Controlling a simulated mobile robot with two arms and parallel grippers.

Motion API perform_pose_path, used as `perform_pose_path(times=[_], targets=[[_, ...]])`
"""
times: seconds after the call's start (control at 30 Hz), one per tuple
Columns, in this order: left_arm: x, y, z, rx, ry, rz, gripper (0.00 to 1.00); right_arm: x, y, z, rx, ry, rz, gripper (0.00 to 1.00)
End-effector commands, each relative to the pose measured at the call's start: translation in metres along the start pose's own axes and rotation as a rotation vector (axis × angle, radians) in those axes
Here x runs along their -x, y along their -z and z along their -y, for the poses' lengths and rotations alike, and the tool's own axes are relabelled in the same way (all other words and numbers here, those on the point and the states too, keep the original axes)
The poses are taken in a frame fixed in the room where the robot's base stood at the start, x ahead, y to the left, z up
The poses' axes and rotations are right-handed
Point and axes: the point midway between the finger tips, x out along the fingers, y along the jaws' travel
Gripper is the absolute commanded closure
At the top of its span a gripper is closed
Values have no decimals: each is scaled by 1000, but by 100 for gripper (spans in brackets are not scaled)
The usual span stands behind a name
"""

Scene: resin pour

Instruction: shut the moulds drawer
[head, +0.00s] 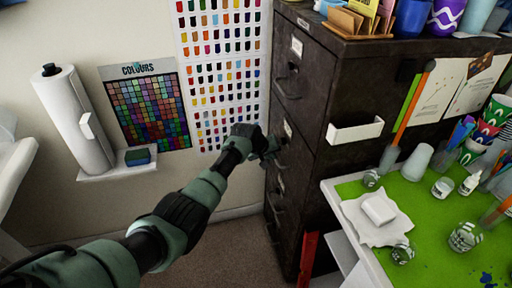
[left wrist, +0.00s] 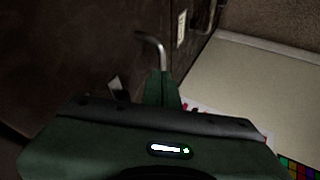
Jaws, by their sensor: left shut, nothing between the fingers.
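A dark metal filing cabinet (head: 332,90) with several drawers stands right of centre in the head view. Its drawer fronts (head: 297,75) face left and carry handles and small white labels too small to read. I cannot tell which drawer is the moulds drawer, and none clearly stands out. My left gripper (head: 272,149) is shut and empty at the front of a middle drawer, partly covering it. In the left wrist view the fingers (left wrist: 162,88) are close to a curved metal handle (left wrist: 152,42); I cannot tell whether they touch. My right gripper is not in view.
A table with a green mat (head: 433,195) stands right of the cabinet, with jars, cups and a white block on it. A paper towel roll (head: 75,120) and colour charts (head: 147,105) are on the left wall. Floor (head: 225,245) shows clear before the cabinet.

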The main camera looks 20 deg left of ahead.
Motion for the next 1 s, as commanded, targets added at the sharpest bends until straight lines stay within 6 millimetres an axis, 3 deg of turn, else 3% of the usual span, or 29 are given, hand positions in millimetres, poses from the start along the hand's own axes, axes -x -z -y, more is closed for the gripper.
perform_pose_path(times=[0.17, 0.6, 0.87, 1.0], targets=[[26, 0, 1, 0, 1, 0, 100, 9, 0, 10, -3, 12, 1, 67], [79, -1, 3, 1, 5, 2, 100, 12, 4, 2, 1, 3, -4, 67], [82, -4, 5, 0, 9, 6, 100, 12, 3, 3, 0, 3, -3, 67], [56, -32, 31, -18, 40, 27, 100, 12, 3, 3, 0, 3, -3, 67]])
